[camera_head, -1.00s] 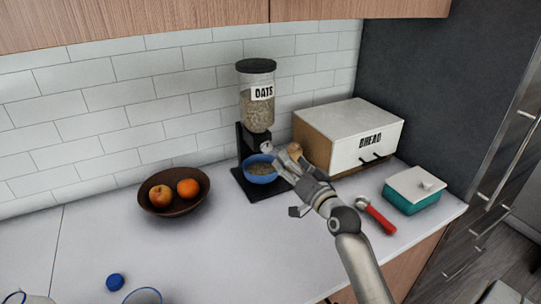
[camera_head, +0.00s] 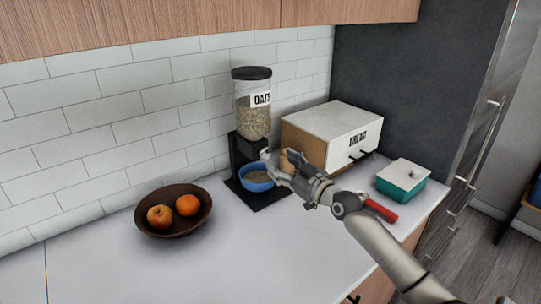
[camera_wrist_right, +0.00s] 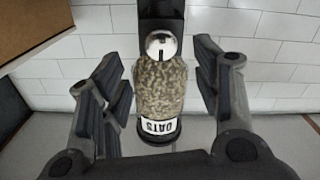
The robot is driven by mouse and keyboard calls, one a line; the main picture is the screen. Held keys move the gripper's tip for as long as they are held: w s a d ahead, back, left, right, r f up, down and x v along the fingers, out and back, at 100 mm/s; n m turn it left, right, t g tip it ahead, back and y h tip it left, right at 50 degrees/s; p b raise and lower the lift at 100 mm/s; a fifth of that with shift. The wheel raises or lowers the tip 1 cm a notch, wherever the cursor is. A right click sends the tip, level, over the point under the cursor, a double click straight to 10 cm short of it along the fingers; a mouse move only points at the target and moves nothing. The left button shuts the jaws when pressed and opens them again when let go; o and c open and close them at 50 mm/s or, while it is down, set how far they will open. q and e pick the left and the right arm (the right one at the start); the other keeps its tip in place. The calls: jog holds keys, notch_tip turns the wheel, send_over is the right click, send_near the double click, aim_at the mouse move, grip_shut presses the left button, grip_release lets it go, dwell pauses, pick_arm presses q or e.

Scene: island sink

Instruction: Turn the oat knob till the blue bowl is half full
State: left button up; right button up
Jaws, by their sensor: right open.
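The oat dispenser (camera_head: 253,117), a clear jar of oats with a black lid and black stand, is against the tiled wall. Its round silver knob (camera_wrist_right: 162,45) shows in the right wrist view, where the dispenser appears upside down; the knob is small in the head view (camera_head: 265,154). The blue bowl (camera_head: 256,187) sits on the stand's base under the outlet with oats inside; their exact level is hard to tell. My right gripper (camera_head: 278,168) is open in front of the knob, its fingers on either side in the wrist view, with no contact visible. My left gripper is out of view.
A teal container (camera_head: 400,186) and a red-handled tool (camera_head: 381,210) lie further right. A fruit bowl (camera_head: 160,222) is at left. The front counter (camera_head: 240,265) is clear.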

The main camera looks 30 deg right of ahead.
aim_at(267, 154)
jog(key=w, duration=0.4)
jog(key=shift+w+a, duration=0.2)
jog(key=shift+w, duration=0.2)
jog(key=shift+w+a, duration=0.15)
jog(key=shift+w, duration=0.55)
jog(key=shift+c, duration=0.9)
jog(key=c, duration=0.9)
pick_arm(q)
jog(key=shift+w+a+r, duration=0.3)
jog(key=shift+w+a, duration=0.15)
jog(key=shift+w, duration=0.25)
pick_arm(e)
jog(key=shift+o, duration=0.2)
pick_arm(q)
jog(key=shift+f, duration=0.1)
pick_arm(e)
jog(key=shift+m, duration=0.4)
